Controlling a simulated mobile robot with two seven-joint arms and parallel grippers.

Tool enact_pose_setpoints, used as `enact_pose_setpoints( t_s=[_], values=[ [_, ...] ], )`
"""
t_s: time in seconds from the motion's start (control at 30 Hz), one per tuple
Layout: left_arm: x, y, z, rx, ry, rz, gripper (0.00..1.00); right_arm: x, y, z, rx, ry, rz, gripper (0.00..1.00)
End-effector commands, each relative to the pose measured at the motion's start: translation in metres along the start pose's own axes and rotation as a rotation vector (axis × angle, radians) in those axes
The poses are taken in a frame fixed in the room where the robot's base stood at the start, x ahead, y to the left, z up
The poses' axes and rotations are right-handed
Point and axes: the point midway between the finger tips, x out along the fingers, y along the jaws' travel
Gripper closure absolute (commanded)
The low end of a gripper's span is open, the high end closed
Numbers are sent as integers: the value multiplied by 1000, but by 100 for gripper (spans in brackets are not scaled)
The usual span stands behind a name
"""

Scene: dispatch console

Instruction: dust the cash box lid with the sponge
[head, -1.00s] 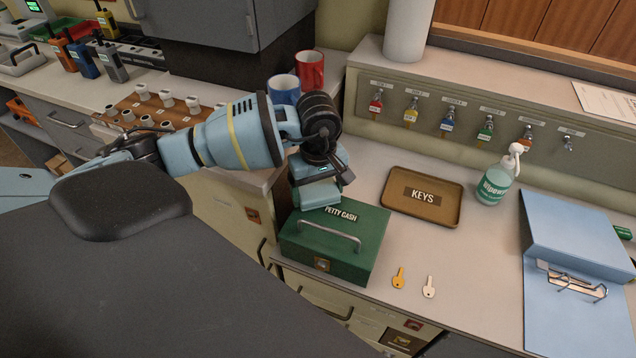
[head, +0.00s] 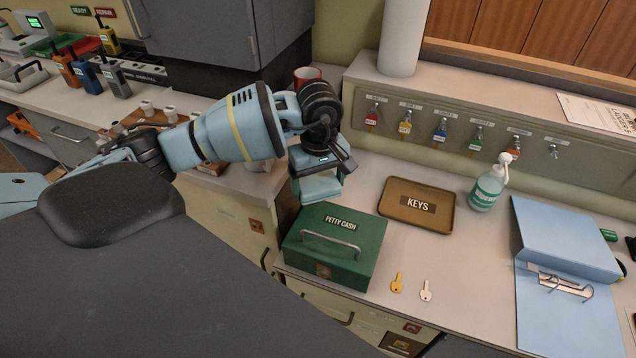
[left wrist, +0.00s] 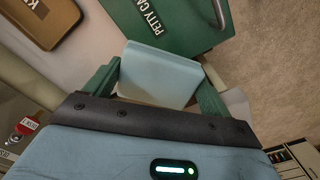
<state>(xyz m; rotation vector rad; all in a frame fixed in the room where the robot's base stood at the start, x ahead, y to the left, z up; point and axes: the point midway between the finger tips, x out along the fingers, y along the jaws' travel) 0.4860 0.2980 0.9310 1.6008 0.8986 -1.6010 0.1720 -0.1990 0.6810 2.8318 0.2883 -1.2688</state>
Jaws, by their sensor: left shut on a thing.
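The cash box (head: 368,250) is dark green and shut, with PETTY CASH lettering and a silver handle on its lid. It stands at the counter's left front edge. My left gripper (head: 318,192) is just behind the lid's far edge in the head view. In the left wrist view, its green fingers are shut on a pale blue block, the sponge (left wrist: 160,75). Part of the lid (left wrist: 165,40) shows beyond the sponge there. The sponge looks raised clear of the lid, but the exact gap is hard to tell. My right gripper is not in view.
A brown KEYS tray (head: 388,209) lies right of the box. Key hooks line the back panel.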

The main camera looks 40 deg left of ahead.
Motion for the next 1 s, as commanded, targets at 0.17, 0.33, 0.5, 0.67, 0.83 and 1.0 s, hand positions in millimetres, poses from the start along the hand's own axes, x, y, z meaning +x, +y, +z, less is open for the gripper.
enact_pose_setpoints(
  t_s=[0.17, 0.33, 0.5, 0.67, 0.83, 1.0],
  values=[
    [-5, 0, 0, 0, 1, 2, 53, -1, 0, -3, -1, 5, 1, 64],
    [-20, 1, -1, -1, 4, 6, 53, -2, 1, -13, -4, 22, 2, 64],
    [-31, 1, 0, 0, 2, 5, 53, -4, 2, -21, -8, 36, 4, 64],
    [-30, 0, 0, 0, 0, 1, 54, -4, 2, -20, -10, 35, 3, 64],
    [-30, 0, 0, 0, 0, 0, 54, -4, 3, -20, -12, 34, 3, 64],
    [-30, 0, 0, 0, 0, 1, 54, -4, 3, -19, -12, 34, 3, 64]
  ],
)
